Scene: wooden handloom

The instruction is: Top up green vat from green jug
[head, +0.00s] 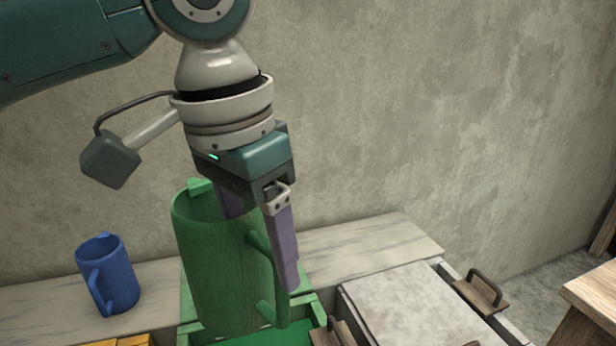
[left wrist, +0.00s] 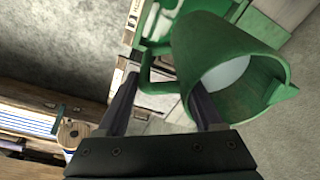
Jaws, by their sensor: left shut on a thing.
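The green jug (head: 215,260) is large and nearly upright, in front of the back wall in the head view. My left gripper (head: 268,250) points down with its purple fingers shut on the jug's handle. In the left wrist view the jug (left wrist: 240,75) shows its round mouth and spout, with a pale surface inside; the handle (left wrist: 146,70) lies between the fingers. The green vat (head: 302,306) is below and behind the jug, and the jug hides much of it. I cannot tell whether the jug's base touches it. My right gripper is not in view.
A blue jug (head: 108,275) stands on the pale stone ledge (head: 375,240) at left. A grey-topped vat (head: 405,305) is right of the green one, with a wooden handled piece (head: 481,291) beside it. A wooden table edge (head: 592,295) is at far right.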

